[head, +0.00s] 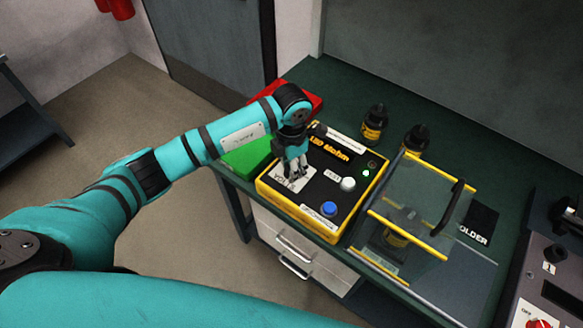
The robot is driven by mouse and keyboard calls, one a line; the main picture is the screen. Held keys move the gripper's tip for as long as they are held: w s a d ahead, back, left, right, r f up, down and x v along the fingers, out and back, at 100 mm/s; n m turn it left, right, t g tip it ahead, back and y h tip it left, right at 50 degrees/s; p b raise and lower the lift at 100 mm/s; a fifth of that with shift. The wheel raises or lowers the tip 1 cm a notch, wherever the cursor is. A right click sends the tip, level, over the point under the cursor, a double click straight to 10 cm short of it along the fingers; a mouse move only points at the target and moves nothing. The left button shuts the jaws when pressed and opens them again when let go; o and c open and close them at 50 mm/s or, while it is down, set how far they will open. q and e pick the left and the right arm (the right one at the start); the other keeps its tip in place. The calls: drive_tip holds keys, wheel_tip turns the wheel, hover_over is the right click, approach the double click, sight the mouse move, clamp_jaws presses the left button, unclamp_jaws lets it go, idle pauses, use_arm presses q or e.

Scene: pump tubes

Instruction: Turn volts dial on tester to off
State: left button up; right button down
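The tester (335,228) is a black-topped box with yellow edges on the green workbench. Its display reads something like "150 Mohm". My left gripper (294,172) points down over the left part of the tester's panel, at the white volts label plate (291,186). The volts dial is hidden behind its fingers, so I cannot tell the dial's setting or whether the fingers touch it. The finger gap is too small to read. A white knob (348,184), a blue button (329,208) and a lit green lamp (366,173) also show on the panel. My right gripper is not in view.
A green block (247,158) and a red bin (303,98) sit left of and behind the tester. Two black-and-yellow pumps (374,124) (416,138) stand behind it. A clear yellow-edged case (405,215) with a black handle stands close on its right. A grey control panel (550,270) is far right.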

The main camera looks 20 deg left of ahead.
use_arm(q)
drive_tip(key=n+b, duration=0.1)
drive_tip(key=n, duration=0.4)
drive_tip(key=shift+n, duration=0.3)
drive_tip(key=n+b, duration=0.1)
drive_tip(key=n, duration=0.3)
drive_tip(key=shift+n, duration=0.4)
drive_tip(key=o, duration=1.1)
drive_tip(key=shift+o, duration=0.2)
drive_tip(key=shift+r, duration=0.1)
wheel_tip(320, 180, up, 12)
